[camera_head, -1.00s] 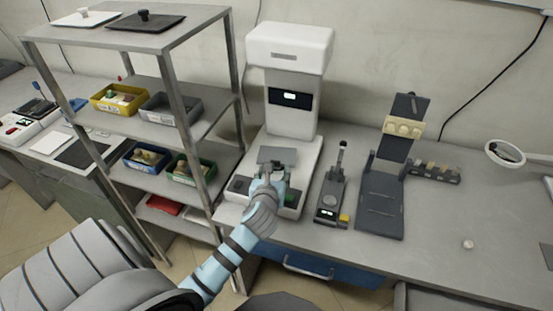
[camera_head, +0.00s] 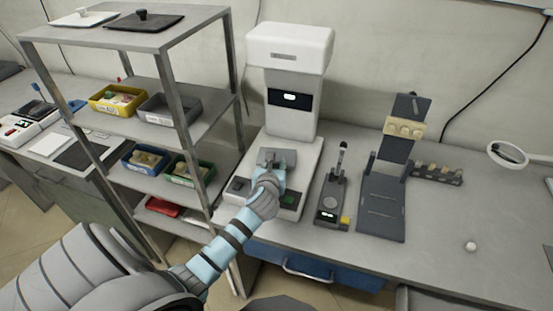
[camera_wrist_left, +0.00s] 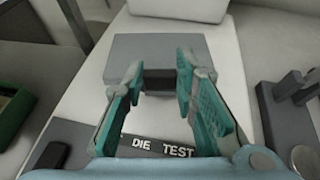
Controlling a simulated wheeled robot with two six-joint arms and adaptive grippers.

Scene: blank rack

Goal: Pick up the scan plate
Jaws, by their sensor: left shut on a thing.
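The scan plate (camera_head: 282,156) is a flat grey plate at the white test machine (camera_head: 293,113), above its base. In the left wrist view the plate (camera_wrist_left: 158,48) lies straight ahead, with a dark tab (camera_wrist_left: 160,80) at its near edge. My left gripper (camera_head: 268,170) reaches in from the front. Its teal fingers (camera_wrist_left: 160,76) stand on both sides of the tab and are shut on it. I cannot tell whether the plate still touches the machine. A "DIE TEST" label (camera_wrist_left: 157,146) shows below the fingers. My right gripper is out of view.
A metal shelf rack (camera_head: 190,100) with small bins stands close on the left. A dark handheld device (camera_head: 331,195) and a dark stand (camera_head: 385,190) are right of the machine. The bench (camera_head: 440,225) is mostly clear further right.

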